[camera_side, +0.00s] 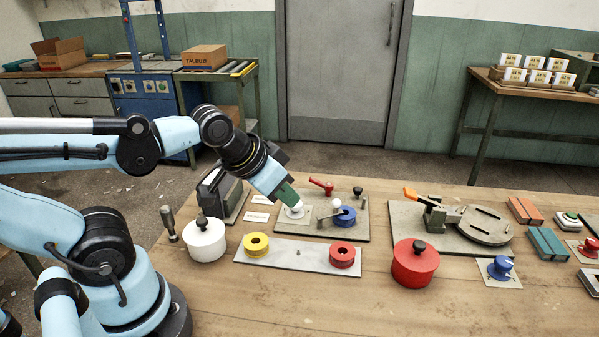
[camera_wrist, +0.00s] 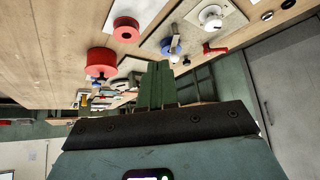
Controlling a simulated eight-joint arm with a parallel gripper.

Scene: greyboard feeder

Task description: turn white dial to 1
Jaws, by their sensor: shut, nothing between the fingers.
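The white dial (camera_side: 295,211) sits on a pale square plate on the grey board, partly covered by my gripper in the side view. In the wrist view the white dial (camera_wrist: 211,17) shows near the top, right of the fingertips. Its marks and pointer direction are too small to read. My gripper (camera_side: 287,195) has green fingers, slants down and right, and appears just over the dial; I cannot tell whether it touches. In the wrist view my gripper (camera_wrist: 156,70) is shut and holds nothing.
On the same board are a red lever (camera_side: 322,187), a blue knob (camera_side: 343,217) and a white-topped lever. In front stand a white pot (camera_side: 205,242), a plate with yellow (camera_side: 256,244) and red spools (camera_side: 342,254), and a red pot (camera_side: 415,265).

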